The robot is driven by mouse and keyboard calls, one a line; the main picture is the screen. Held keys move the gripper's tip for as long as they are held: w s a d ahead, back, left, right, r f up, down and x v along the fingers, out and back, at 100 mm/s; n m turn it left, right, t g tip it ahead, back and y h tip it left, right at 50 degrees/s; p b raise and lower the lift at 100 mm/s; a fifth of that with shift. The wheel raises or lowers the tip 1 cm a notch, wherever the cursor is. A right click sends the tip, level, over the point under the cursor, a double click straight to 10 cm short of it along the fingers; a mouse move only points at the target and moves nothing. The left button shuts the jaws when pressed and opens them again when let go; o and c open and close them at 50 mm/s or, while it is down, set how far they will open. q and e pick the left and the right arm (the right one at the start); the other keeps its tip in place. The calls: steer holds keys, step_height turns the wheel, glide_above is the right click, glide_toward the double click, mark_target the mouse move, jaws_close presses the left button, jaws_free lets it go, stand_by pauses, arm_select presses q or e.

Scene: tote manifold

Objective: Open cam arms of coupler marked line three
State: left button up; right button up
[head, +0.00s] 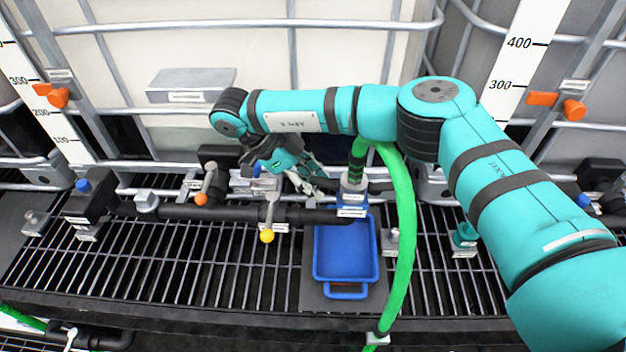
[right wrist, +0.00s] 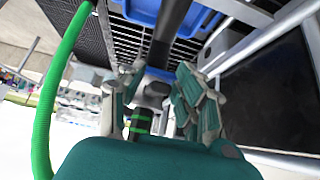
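A coupler (head: 354,186) with a grey body stands at the right end of the black manifold pipe, with a green hose (head: 405,215) arching from its top. Its labels are too small to read, so I cannot tell the line number. My right gripper (head: 308,180) is just left of the coupler. In the right wrist view my right gripper (right wrist: 157,105) has its fingers spread. The coupler's grey body (right wrist: 154,90) and a green-banded black hose end (right wrist: 141,122) appear between them; contact cannot be told. The cam arms are not clearly visible. My left gripper is out of view.
A blue tray (head: 345,290) lies on the black grating below the coupler. Valves with an orange-tipped handle (head: 201,198) and a yellow-tipped handle (head: 267,236) sit left along the pipe. White caged totes (head: 340,55) stand behind. The green hose hangs down the front.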

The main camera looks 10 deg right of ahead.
steer(key=shift+o, duration=0.6)
steer(key=v, duration=1.2)
steer(key=shift+w, duration=0.1)
